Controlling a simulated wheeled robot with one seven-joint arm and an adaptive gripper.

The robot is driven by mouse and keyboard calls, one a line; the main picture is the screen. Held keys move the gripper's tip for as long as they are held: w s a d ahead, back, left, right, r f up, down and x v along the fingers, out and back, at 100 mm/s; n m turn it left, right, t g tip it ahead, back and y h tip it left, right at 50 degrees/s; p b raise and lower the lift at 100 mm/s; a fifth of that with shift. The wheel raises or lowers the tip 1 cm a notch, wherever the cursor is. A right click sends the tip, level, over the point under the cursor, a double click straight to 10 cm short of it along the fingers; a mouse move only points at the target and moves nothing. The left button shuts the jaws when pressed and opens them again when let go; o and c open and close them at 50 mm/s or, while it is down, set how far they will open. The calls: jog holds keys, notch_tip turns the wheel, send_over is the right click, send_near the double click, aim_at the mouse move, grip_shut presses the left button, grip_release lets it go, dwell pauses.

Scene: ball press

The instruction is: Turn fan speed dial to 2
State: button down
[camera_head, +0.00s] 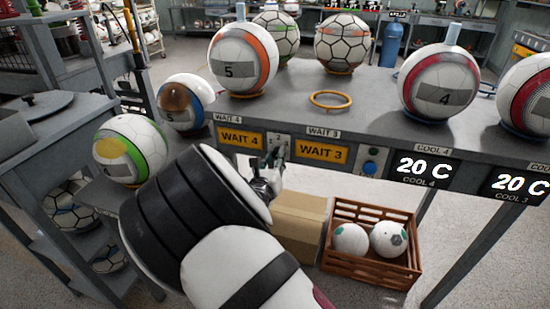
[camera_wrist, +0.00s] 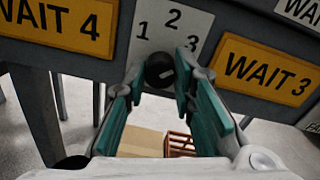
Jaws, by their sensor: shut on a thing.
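The fan speed dial (camera_wrist: 158,68) is a round black knob with a small light mark. It sits on a pale plate (camera_wrist: 173,28) numbered 1, 2 and 3, on the front edge of the bench. My gripper (camera_wrist: 159,78) is shut on the dial, with a teal-padded finger on each side. I cannot tell for sure which number the dial's mark points to. In the head view the plate (camera_head: 279,142) shows a 2, and my gripper (camera_head: 271,164) reaches up to it. The dial itself is hidden there by the fingers.
Yellow WAIT 4 (camera_head: 240,138) and WAIT 3 (camera_head: 320,151) signs flank the plate. A cardboard box (camera_head: 300,220) and a brown crate (camera_head: 372,213) with two balls stand below. A panel with a blue button (camera_head: 370,168) is to the right. Several balls rest on the bench (camera_head: 310,118).

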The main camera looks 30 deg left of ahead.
jog(key=n+p, duration=0.3)
jog(key=n, duration=0.2)
jog(key=shift+r, duration=0.1)
jog(key=shift+n+p, duration=1.1)
jog(key=shift+n, duration=1.1)
jog(key=c, duration=1.3)
grip_release()
jog(key=shift+c, duration=0.2)
jog(key=v, duration=1.2)
